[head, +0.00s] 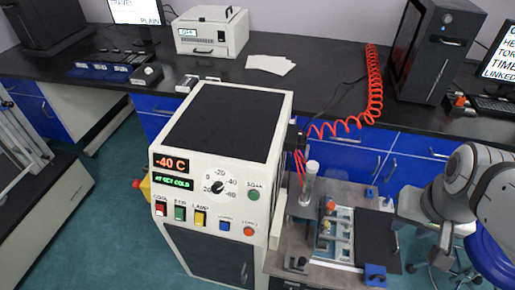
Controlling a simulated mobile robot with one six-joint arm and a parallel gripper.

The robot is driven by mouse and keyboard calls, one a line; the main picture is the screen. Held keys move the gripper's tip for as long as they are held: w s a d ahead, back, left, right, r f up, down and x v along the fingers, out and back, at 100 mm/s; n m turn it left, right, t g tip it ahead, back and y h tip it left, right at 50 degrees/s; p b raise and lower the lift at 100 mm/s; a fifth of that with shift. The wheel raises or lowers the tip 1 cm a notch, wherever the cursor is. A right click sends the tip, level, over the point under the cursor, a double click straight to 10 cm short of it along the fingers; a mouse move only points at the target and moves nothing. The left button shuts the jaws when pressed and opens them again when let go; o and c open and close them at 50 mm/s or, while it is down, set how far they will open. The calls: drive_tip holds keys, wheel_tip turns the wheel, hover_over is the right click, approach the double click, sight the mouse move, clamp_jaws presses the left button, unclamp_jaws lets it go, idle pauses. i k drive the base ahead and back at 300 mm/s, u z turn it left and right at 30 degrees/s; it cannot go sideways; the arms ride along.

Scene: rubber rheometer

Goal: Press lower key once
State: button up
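A white cabinet (158,235) with a black top stands in the middle of the head view. Its front panel has a red "-40 C" display (171,163), a green text display (174,183) and a round dial (218,187). Low on the panel are a blue round button (223,225) and a red round button (248,231), each under a small label. The labels are too small to read, so I cannot tell which is the lower key. My grey arm links show at the right. My gripper's fingers are not visible.
Red, green and yellow rocker switches (180,213) sit left of the buttons, and a green button (253,194) is higher up. Right of the cabinet is a bench with a clear cylinder (309,182) and a rack (341,240). A red coiled hose (374,90) hangs behind.

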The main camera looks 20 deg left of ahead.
sight(224, 226)
drive_tip(key=u, duration=0.4)
drive_tip(key=k, duration=1.2)
drive_tip(key=u, duration=0.75)
drive_tip(key=i, duration=1.1)
drive_tip(key=z, duration=1.05)
drive_tip(key=k, duration=1.15)
drive_tip(key=u, duration=0.65)
drive_tip(key=i, duration=0.8)
drive_tip(key=u, duration=0.05)
